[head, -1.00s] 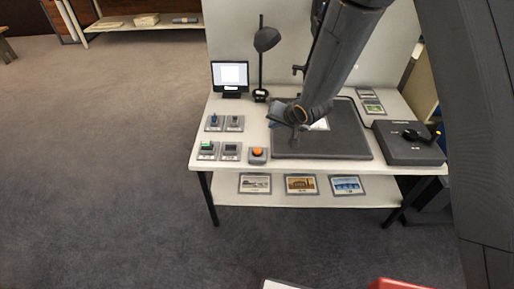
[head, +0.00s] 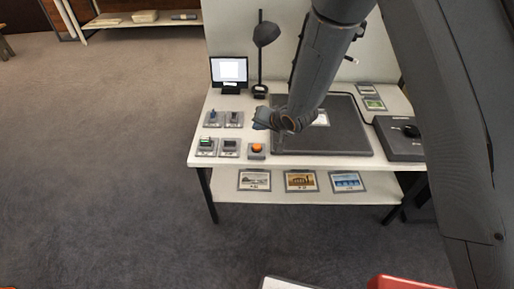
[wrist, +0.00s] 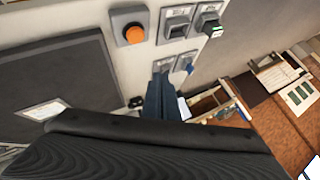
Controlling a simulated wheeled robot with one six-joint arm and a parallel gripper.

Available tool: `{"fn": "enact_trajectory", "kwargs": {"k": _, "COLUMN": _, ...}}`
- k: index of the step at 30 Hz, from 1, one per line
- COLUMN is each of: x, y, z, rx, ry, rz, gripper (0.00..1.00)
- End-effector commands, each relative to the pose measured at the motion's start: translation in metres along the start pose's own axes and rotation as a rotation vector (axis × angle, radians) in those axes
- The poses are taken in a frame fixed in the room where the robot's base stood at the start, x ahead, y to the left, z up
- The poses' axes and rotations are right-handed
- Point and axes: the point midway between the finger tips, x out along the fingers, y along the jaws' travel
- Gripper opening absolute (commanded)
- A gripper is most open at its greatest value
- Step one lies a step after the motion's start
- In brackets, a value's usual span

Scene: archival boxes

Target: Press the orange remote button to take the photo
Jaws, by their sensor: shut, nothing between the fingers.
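The orange remote button (head: 257,148) sits on a small grey base at the front edge of the white table, left of the dark copy board (head: 340,140). It also shows in the wrist view (wrist: 134,34), uncovered, near the top. My gripper (head: 262,118) is over the table, behind the button and apart from it, by the board's left edge. In the wrist view my gripper (wrist: 164,92) is shut and empty, its fingers below the button in the picture. A white card (head: 321,118) lies on the board, partly hidden by my arm.
Several small switch boxes (head: 229,148) stand left of the button. A monitor (head: 229,72) and a lamp (head: 266,34) stand at the back left. A dark box (head: 402,140) is at the right. Framed pictures (head: 300,181) lie on the lower shelf.

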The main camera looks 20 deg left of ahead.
Motion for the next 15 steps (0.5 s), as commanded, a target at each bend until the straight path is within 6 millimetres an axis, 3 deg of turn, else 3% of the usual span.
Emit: {"fn": "enact_trajectory", "kwargs": {"k": 15, "x": 0.045, "y": 0.033, "z": 0.032, "rx": -0.001, "ry": -0.001, "rz": 0.0, "gripper": 0.0}}
